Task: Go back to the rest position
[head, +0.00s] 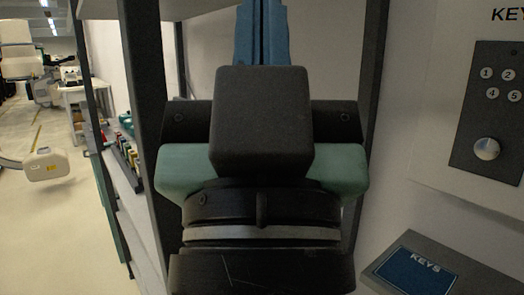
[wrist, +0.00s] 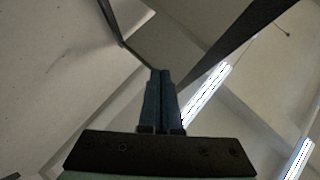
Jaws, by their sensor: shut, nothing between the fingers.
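My gripper (head: 263,40) fills the middle of the head view, seen from behind, with its blue fingers pointing up and away. In the wrist view the fingers of my gripper (wrist: 163,100) lie side by side and touch, with nothing between them. The wrist camera faces up toward a pale ceiling with bright strip lights (wrist: 207,95). My wrist and hand hide much of what lies straight ahead in the head view.
Dark posts (head: 146,110) of a frame stand close to my gripper. A shelf with small items (head: 128,150) is at left. A keypad panel (head: 490,112) is on the right wall, above a box marked KEYS (head: 425,262). Open floor (head: 60,235) lies at far left.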

